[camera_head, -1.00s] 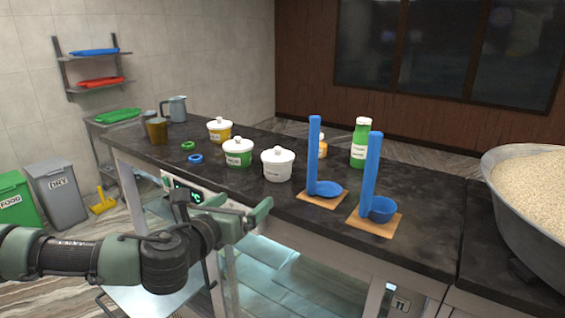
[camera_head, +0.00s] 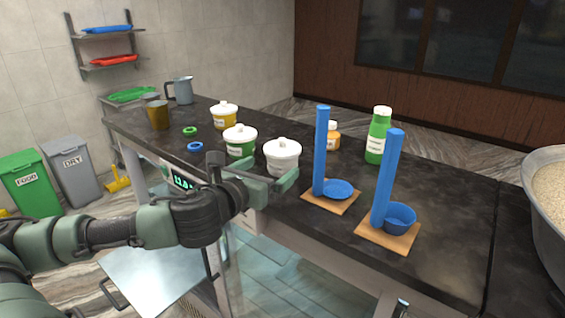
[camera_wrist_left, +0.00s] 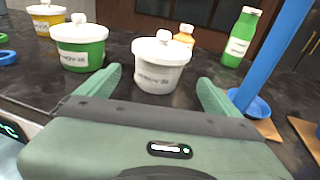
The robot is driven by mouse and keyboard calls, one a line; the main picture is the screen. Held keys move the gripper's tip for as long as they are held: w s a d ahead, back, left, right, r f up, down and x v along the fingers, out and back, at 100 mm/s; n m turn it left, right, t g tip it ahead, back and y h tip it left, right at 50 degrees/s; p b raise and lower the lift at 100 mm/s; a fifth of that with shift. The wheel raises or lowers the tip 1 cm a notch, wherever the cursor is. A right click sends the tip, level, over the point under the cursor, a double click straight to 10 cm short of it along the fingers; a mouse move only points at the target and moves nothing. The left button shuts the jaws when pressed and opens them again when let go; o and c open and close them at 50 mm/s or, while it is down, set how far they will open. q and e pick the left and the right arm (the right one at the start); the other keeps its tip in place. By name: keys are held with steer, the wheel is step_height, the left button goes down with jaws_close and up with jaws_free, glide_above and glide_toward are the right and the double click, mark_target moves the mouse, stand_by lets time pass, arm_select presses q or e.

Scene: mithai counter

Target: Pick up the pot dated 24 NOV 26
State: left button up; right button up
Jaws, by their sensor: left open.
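Three lidded pots with labels stand in a row on the dark counter: a yellow one (camera_head: 223,117), a green one (camera_head: 240,142) and a white one (camera_head: 282,157). In the left wrist view the white pot (camera_wrist_left: 158,70) is straight ahead, with the green pot (camera_wrist_left: 80,48) to its left and the yellow pot (camera_wrist_left: 46,22) at the far left. Their label dates are too blurred to read surely. My left gripper (camera_head: 252,172) is open and empty, in front of the white pot. Its two fingers (camera_wrist_left: 160,92) point toward that pot, apart from it. My right gripper is out of view.
Blue upright tubes with bowls (camera_head: 338,190) on wooden boards stand to the right. A green bottle (camera_head: 377,136) and an orange jar (camera_head: 333,137) stand behind. Green and blue rings (camera_head: 195,147), a brown cup (camera_head: 158,117) and a jug (camera_head: 181,91) are at left.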

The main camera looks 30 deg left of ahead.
mark_target(275, 162)
arm_select(q)
steer(key=shift+w+a+r+p, duration=0.1)
steer(key=shift+w+r+p, duration=0.05)
steer(key=shift+w+p, duration=0.35)
steer(key=shift+w+a+r+p, duration=0.1)
steer(key=shift+w+p, duration=0.3)
steer(key=shift+w, duration=0.05)
steer(key=p+x, duration=0.1)
steer(key=x, duration=0.2)
steer(key=shift+f, duration=0.15)
steer(key=shift+w+f, duration=0.1)
steer(key=shift+w, duration=0.1)
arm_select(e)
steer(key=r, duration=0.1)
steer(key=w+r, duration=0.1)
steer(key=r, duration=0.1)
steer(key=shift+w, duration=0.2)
arm_select(q)
steer(key=shift+s, duration=0.1)
steer(key=shift+c, duration=1.2)
steer(key=c, duration=1.2)
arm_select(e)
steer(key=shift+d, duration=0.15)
